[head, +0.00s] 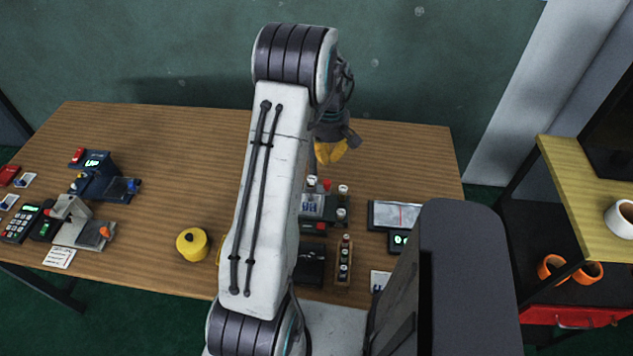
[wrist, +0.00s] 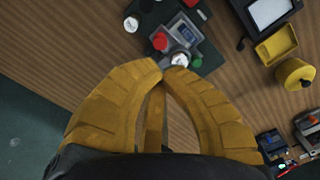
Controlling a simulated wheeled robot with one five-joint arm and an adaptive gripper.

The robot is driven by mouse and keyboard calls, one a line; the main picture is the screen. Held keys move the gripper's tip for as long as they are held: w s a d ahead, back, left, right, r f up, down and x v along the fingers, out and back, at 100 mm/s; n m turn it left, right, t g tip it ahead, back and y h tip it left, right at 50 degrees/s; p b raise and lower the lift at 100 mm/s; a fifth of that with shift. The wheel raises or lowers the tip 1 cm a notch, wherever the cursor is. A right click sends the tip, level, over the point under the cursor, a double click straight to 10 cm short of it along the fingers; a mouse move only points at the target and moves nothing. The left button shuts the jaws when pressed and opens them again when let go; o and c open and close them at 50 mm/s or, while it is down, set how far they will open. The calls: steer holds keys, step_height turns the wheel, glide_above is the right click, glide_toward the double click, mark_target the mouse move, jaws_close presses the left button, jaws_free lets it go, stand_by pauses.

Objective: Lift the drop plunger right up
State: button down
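A small grey-and-green device (head: 312,207) stands mid-table, partly hidden behind my arm. It carries a red knob (head: 326,184), which may be the drop plunger; I cannot be sure. Vials with white caps (head: 343,190) stand around it. In the wrist view the device (wrist: 183,38) is beyond my fingertips, with the red knob (wrist: 160,41) just past them. My gripper (head: 331,151) has yellow fingers and is above and behind the device in the head view. In the wrist view its fingertips (wrist: 163,66) come together with nothing seen between them. It appears apart from the knob.
A yellow round container (head: 192,245) stands left of my arm. A rack of small bottles (head: 344,264) and a framed panel (head: 395,215) are to the right. Blue and grey instruments (head: 97,178) crowd the table's left end. Bare wood lies behind the device.

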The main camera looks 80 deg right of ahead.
step_height(320, 180, up, 2)
steer(key=shift+r+p, duration=0.2)
steer(key=shift+p, duration=0.5)
steer(key=c, duration=1.2)
jaws_free()
steer(key=shift+r, duration=0.1)
step_height(320, 180, up, 5)
steer(key=p, duration=0.3)
